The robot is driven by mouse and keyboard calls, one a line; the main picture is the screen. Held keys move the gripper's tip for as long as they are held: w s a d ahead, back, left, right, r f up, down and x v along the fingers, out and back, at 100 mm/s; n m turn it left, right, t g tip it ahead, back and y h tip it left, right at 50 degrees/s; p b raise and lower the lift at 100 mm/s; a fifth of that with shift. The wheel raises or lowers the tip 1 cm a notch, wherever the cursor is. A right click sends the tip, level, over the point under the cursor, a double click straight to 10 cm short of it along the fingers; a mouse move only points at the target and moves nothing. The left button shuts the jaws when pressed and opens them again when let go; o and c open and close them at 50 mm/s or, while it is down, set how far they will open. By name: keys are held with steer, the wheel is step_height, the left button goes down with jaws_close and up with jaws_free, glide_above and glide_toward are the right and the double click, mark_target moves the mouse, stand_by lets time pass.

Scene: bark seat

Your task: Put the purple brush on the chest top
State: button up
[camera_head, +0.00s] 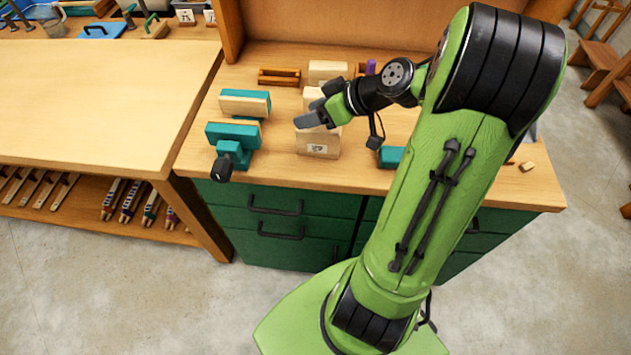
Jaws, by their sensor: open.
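A small purple thing (370,67), perhaps the purple brush, shows just behind my arm near the back of the chest top. Only its upper part is visible, so I cannot tell its full shape or what it rests on. The chest top (190,161) is a light wooden surface on a green chest with drawers. My gripper (314,108) is open, pointing left, over or in front of pale wooden blocks on the chest top. It is left of the purple thing and nearer the front. I see nothing held in it.
A teal vise (232,135) stands at the chest top's left front. Pale blocks (318,146) and a brown wooden holder (279,77) stand nearby. A wooden workbench (90,100) adjoins at left. My arm hides much of the right side; a small block (527,167) lies there.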

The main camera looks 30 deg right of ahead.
steer(key=s+a+r+g+h, duration=0.35)
steer(key=s+a, duration=0.45)
steer(key=a, duration=0.4)
steer(key=s+r+m+h, duration=0.1)
steer(key=s+m, duration=0.3)
steer(key=s, duration=0.7)
steer(key=shift+s+a+r+t+h, duration=0.2)
steer(key=shift+a+r+t+h, duration=0.2)
steer(key=shift+r, duration=0.4)
step_height(320, 180, up, 7)
steer(key=p, duration=0.7)
steer(key=shift+r, duration=0.1)
steer(key=shift+c, duration=0.2)
